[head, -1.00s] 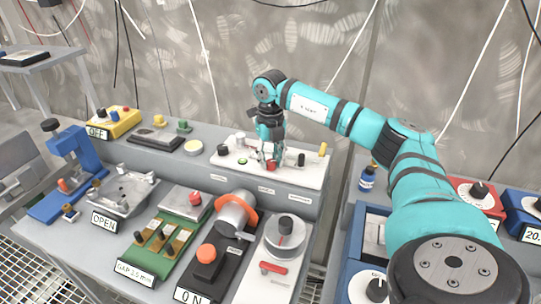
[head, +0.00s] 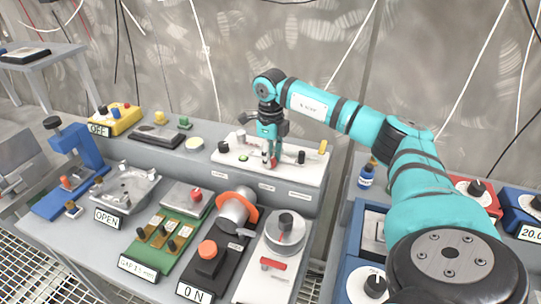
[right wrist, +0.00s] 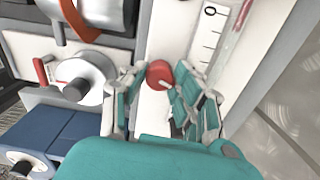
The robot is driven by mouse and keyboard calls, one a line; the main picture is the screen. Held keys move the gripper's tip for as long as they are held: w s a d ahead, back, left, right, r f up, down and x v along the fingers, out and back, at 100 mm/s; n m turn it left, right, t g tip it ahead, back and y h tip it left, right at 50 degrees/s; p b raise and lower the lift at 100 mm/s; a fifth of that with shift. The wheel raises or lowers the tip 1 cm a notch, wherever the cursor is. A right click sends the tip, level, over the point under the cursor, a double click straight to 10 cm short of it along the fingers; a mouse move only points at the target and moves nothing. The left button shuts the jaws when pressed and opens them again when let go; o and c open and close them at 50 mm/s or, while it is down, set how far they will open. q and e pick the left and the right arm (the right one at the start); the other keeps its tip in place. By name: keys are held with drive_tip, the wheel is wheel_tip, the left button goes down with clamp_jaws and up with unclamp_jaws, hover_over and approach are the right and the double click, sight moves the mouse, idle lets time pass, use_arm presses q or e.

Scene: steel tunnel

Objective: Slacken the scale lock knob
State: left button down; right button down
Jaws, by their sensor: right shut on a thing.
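The scale lock knob, a red round knob (right wrist: 160,74), sits on a white panel (head: 232,152) on the raised back shelf. In the right wrist view it lies between the fingers, beside a printed scale (right wrist: 208,32) with a 0 mark. My right gripper (head: 269,160) points down over the panel in the head view, and its fingers mostly hide the knob there. The right wrist view shows the right gripper (right wrist: 162,92) with one finger on each side of the knob, shut on it. My left gripper is in neither view.
On the lower bench in front are a round dial device (head: 286,232) and an orange-ringed cylinder (head: 236,207). A blue bottle (head: 366,176) stands to the right.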

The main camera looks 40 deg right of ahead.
idle(0.5)
drive_tip(key=c, duration=1)
unclamp_jaws()
wheel_tip(320, 180, up, 12)
drive_tip(key=shift+r, duration=0.1)
